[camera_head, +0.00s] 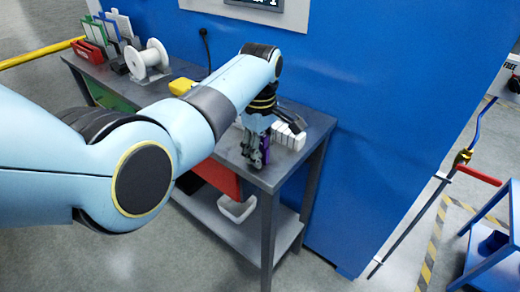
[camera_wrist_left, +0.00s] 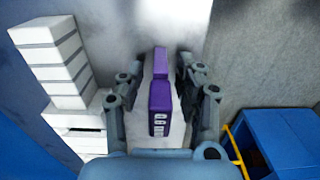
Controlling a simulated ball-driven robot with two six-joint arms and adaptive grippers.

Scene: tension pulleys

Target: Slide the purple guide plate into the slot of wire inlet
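The purple guide plate (camera_wrist_left: 160,105) stands between the two fingers of my left gripper (camera_wrist_left: 160,72) in the left wrist view, with pale marks on its near end. A gap shows beside its narrow far part, so the fingers look open around it. In the head view my left gripper (camera_head: 256,154) points down at the near right end of the workbench, and a bit of the purple plate (camera_head: 266,149) shows at its fingers. I cannot pick out the wire inlet or its slot for certain. My right gripper is not in view.
A row of white blocks (camera_head: 289,136) lies beside my left gripper on the bench (camera_head: 318,125); it shows left of the fingers in the wrist view (camera_wrist_left: 50,55). A white spool (camera_head: 147,60) and a yellow object (camera_head: 181,86) are farther left. A blue wall stands behind.

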